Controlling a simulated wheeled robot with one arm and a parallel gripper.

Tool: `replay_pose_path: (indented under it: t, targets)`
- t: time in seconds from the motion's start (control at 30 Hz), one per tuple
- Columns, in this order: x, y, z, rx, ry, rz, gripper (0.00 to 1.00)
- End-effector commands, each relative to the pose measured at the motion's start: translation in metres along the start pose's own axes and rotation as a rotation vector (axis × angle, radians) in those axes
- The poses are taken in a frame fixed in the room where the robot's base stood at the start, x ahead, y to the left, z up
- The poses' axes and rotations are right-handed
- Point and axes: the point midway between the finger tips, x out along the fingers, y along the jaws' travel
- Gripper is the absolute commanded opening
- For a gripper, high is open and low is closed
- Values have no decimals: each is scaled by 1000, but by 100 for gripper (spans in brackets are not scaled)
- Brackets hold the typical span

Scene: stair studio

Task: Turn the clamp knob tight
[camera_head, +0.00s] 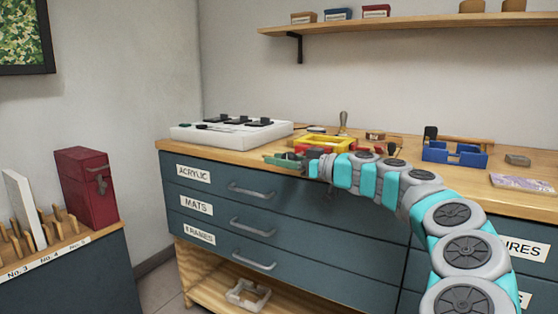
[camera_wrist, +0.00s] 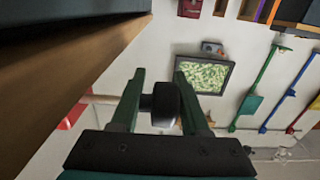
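In the wrist view, a dark round clamp knob (camera_wrist: 166,104) shows between the two green fingers of my gripper (camera_wrist: 160,75). A pale rod (camera_wrist: 98,99) runs left from behind the left finger, roughly in line with the knob. The fingers are apart, with the knob filling the gap in the picture. I cannot tell whether they press on it or whether it lies beyond them. In the head view, my gripper (camera_head: 286,160) is at the cabinet's front edge, beside small red parts (camera_head: 312,150). The knob cannot be made out there.
The cabinet's wooden top (camera_head: 400,150) holds a white box with black parts (camera_head: 232,131), a yellow frame (camera_head: 322,143) and a blue tray (camera_head: 455,154). Drawers with handles (camera_head: 252,191) face front. A red case (camera_head: 87,187) stands on a lower unit at left.

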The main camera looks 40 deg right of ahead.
Motion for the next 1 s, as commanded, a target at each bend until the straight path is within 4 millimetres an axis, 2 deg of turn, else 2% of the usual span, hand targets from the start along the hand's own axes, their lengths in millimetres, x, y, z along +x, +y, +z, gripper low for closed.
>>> replay_pose_path:
  t: [0.1, 0.57, 1.0]
  targets:
    - [2, -4, 1, 0, -2, -12, 0]
    - [3, -7, 4, -1, 26, -20, 0]
    - [4, -10, 3, -2, 270, -25, 0]
